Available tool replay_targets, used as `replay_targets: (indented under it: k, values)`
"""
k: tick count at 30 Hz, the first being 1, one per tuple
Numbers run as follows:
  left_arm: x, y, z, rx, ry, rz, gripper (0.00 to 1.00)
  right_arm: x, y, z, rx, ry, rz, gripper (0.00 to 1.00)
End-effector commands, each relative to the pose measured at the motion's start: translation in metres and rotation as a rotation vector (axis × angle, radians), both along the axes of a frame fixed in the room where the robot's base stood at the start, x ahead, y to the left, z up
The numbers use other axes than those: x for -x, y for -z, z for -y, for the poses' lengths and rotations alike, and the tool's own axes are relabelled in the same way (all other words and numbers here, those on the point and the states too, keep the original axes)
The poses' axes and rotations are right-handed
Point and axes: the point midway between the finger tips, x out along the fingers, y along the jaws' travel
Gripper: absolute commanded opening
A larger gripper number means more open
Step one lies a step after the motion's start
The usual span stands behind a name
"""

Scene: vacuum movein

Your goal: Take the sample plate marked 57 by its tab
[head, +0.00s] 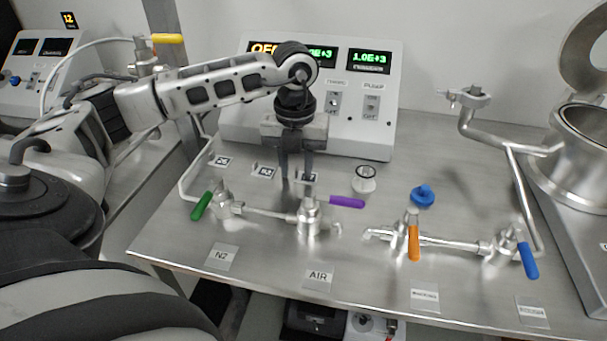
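Several small dark sample plates with pale marks lie in a row on the steel bench: a left one (221,160), a middle one (264,171) and a right one (314,178). Their numbers are too small to read surely, so I cannot tell which is 57. My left gripper (296,174) points down from above, its two fingers apart with nothing visible between them. Its fingertips are close to the right plate and partly cover it. I cannot tell whether they touch it or where its tab is. My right gripper is not in view.
Valves with green (201,206), purple (347,202), orange (414,242) and blue (530,261) handles stand in front of the plates. A control box (380,110) stands behind. A round clear-topped part (364,184) and a blue knob (422,196) lie to the right.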

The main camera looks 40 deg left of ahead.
Motion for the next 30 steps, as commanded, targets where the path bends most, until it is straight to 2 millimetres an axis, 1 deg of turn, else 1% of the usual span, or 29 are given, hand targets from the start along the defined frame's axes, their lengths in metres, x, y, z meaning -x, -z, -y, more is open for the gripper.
replay_targets:
  k: [1,2,3,4,15,20,23,25,28,30]
  values:
    - [0.0,0.0,0.0,0.0,0.0,0.0,0.27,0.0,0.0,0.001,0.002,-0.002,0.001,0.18]
    - [0.0,0.0,0.0,0.0,0.0,0.0,0.19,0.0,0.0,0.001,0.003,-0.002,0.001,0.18]
    - [0.0,0.0,0.0,0.0,0.0,0.0,0.08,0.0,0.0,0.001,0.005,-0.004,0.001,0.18]
    - [0.0,0.0,0.0,0.0,0.0,0.0,0.0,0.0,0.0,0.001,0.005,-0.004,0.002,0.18]
    - [0.0,-0.001,0.0,0.001,0.0,0.001,0.0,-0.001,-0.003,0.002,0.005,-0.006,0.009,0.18]
    - [-0.001,-0.009,0.0,0.001,0.0,0.002,0.0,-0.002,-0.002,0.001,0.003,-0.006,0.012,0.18]
    - [-0.001,-0.021,0.0,0.001,0.0,0.006,0.0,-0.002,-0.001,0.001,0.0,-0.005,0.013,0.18]
    - [-0.001,-0.032,0.001,0.002,0.001,0.006,0.0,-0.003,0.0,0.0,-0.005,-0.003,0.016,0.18]
    - [0.008,-0.051,0.015,0.002,0.008,0.006,0.0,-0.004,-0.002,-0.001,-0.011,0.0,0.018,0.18]
    - [0.015,-0.068,0.027,0.002,0.008,0.007,0.0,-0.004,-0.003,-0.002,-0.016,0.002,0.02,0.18]
